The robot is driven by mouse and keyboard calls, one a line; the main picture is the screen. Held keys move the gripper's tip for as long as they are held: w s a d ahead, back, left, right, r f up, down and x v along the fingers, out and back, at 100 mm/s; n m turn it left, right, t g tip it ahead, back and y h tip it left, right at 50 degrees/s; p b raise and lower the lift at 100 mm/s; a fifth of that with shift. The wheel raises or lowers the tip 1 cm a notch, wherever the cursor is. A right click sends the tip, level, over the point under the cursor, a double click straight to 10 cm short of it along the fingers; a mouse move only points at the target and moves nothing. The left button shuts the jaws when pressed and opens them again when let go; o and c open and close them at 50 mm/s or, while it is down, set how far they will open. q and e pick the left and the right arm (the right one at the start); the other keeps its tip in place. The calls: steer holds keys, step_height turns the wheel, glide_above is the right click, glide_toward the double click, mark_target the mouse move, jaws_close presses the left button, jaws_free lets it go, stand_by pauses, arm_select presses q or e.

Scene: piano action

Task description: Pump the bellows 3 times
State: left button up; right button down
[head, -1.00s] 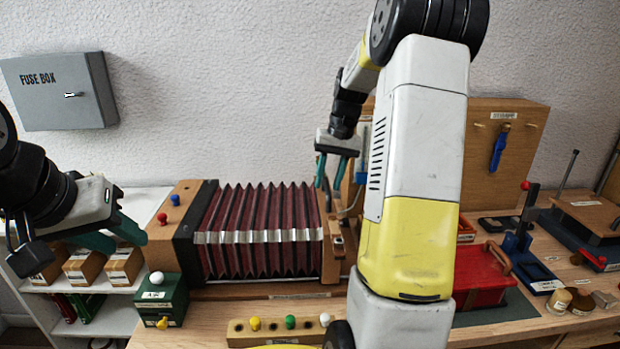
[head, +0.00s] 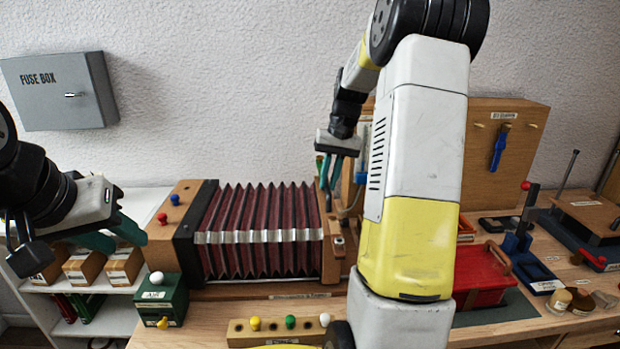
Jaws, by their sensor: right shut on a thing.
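The bellows (head: 262,238) lie on the wooden bench, with dark red pleats and a pale band across their front. Their left end is a wooden block with a black frame (head: 187,245). Their right end is a wooden board (head: 331,250). My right gripper (head: 328,183) points down at the top of this right end, with its teal fingers shut on a part there, seemingly the bellows' handle; the grip is partly hard to make out. The pleats are spread wide. My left gripper (head: 128,238) is at the left, its teal fingers apart and empty, beside the wooden block.
A green box (head: 160,302) with a white knob stands front left. A wooden strip with coloured pegs (head: 275,333) lies in front of the bellows. A red box (head: 482,275) and a blue lever device (head: 521,240) stand at the right. A fuse box (head: 61,91) hangs on the wall.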

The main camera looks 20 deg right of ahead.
stand_by(0.7)
steer(key=w+a, duration=0.3)
steer(key=a, duration=0.9)
steer(key=w+a, duration=0.3)
steer(key=a, duration=0.9)
steer(key=shift+w+a+r, duration=0.1)
steer(key=c, duration=1.4)
jaws_free()
steer(key=shift+a, duration=0.1)
steer(key=shift+c, duration=0.2)
steer(key=shift+d, duration=0.2)
step_height(320, 180, up, 8)
steer(key=d, duration=0.1)
steer(key=shift+d+f, duration=0.2)
steer(key=shift+f, duration=0.05)
